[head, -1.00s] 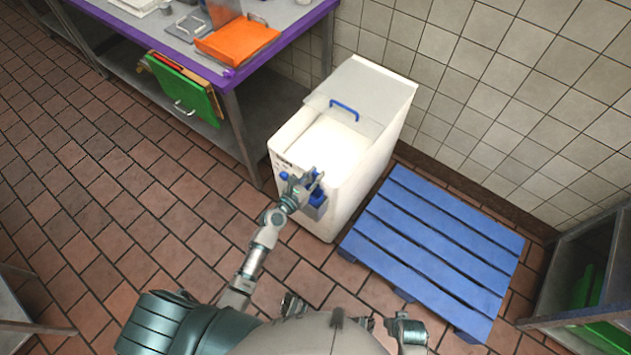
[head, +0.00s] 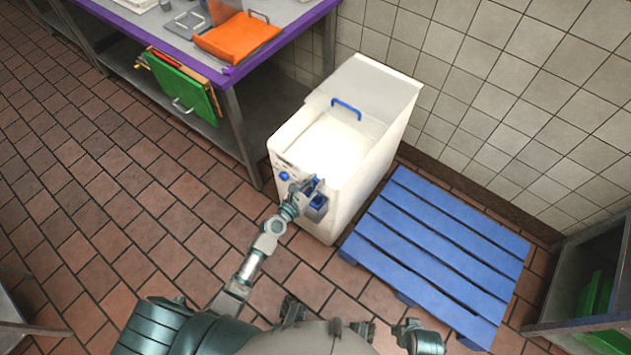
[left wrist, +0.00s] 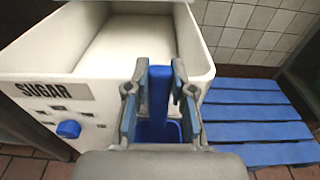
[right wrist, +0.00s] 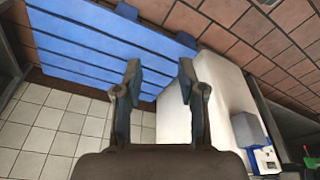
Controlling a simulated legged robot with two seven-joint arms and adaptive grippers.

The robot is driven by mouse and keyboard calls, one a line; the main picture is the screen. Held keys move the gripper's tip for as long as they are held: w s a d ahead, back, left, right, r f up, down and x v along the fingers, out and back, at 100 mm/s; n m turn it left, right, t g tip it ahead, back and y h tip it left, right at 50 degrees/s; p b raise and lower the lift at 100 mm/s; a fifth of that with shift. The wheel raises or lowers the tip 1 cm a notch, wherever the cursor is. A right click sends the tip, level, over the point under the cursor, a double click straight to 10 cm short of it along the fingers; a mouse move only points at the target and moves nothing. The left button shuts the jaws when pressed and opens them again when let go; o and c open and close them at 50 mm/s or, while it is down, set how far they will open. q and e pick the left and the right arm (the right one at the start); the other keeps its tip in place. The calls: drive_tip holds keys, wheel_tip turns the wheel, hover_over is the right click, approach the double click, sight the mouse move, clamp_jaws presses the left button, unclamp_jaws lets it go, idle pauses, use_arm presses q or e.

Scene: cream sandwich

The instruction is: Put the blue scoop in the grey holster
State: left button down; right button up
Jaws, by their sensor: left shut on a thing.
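The blue scoop (left wrist: 158,92) stands upright between the fingers of my left gripper (left wrist: 158,88) in the left wrist view, and the gripper is shut on its handle. Its wider blue lower part is partly hidden behind my wrist. In the head view my left gripper (head: 308,187) is at the front of the white sugar bin (head: 337,222). The grey holster (head: 314,213) is at the bin's front face, just below the gripper, with blue showing at its top. I cannot tell how deep the scoop sits in it. My right gripper (right wrist: 160,80) is open and empty in the right wrist view.
A blue pallet (head: 440,248) lies right of the bin. A purple-edged table (head: 280,45) with an orange tray (head: 237,38) stands to the left. The tiled floor in front is clear.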

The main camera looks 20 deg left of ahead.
use_arm(q)
drive_tip(key=shift+f, duration=0.15)
use_arm(e)
drive_tip(key=shift+r, duration=0.2)
use_arm(q)
drive_tip(key=shift+f, duration=0.1)
drive_tip(key=shift+f+b, duration=0.15)
drive_tip(key=shift+b, duration=0.2)
drive_tip(key=c, duration=1)
unclamp_jaws()
use_arm(e)
drive_tip(key=shift+v, duration=0.8)
